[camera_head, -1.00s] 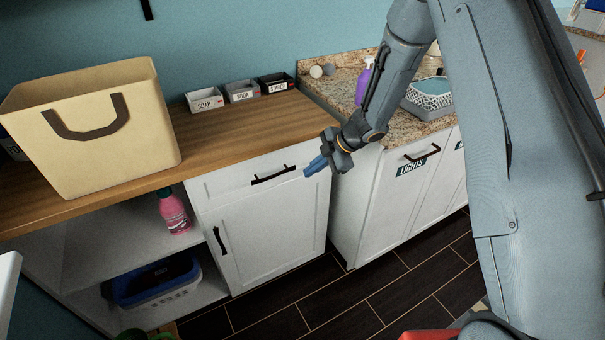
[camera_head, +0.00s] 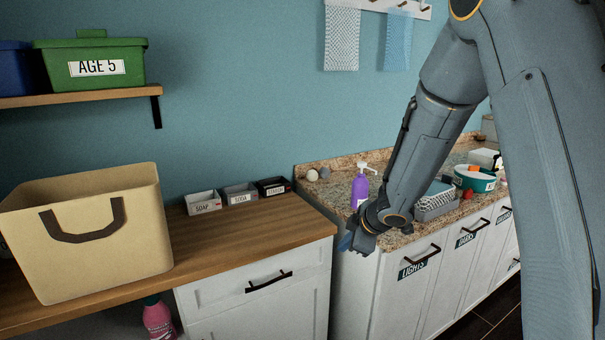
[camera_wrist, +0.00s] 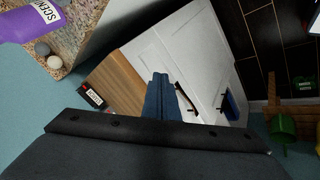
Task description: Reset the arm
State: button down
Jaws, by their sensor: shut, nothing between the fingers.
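My gripper (camera_head: 346,241) hangs at the end of my arm in the head view, in front of the gap between the wooden counter (camera_head: 240,232) and the granite counter (camera_head: 320,190). In the wrist view my gripper (camera_wrist: 161,80) has its blue fingers together with nothing between them. Beyond the fingers are the white cabinet front (camera_wrist: 168,55) and its dark handle. My upper arm covers the right part of the head view.
A beige basket (camera_head: 110,230) and small labelled boxes (camera_head: 240,193) stand on the wooden counter. A purple pump bottle (camera_head: 360,187), a grey basket (camera_head: 436,205) and a teal tub (camera_head: 474,179) stand on the granite. A shelf (camera_head: 80,97) holds a green bin (camera_head: 92,60).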

jog(key=s+d+r+m+g+h, duration=0.1)
jog(key=s+d+m, duration=0.3)
jog(key=s, duration=0.6)
jog(key=s+d+r+m+g+h, duration=0.2)
jog(key=s+d+m, duration=0.3)
jog(key=s+m, duration=0.3)
jog(key=shift+s+h, duration=0.8)
jog(key=shift+s, duration=0.25)
jog(key=c, duration=2.4)
grip_release()
jog(key=s+m, duration=0.1)
jog(key=s, duration=0.1)
jog(key=s+a+m+g, duration=0.1)
jog(key=s, duration=0.2)
jog(key=s+m+g, duration=0.1)
jog(key=s, duration=0.1)
jog(key=shift+s+a+y, duration=0.25)
jog(key=shift+s+y, duration=0.05)
jog(key=shift+y, duration=0.1)
jog(key=shift+c, duration=0.2)
jog(key=o, duration=0.4)
jog(key=shift+s+a, duration=0.1)
jog(key=shift+s, duration=0.25)
jog(key=shift+c, duration=0.2)
jog(key=o, duration=0.3)
jog(key=shift+s, duration=0.1)
jog(key=shift+a, duration=0.1)
jog(key=shift+a, duration=0.1)
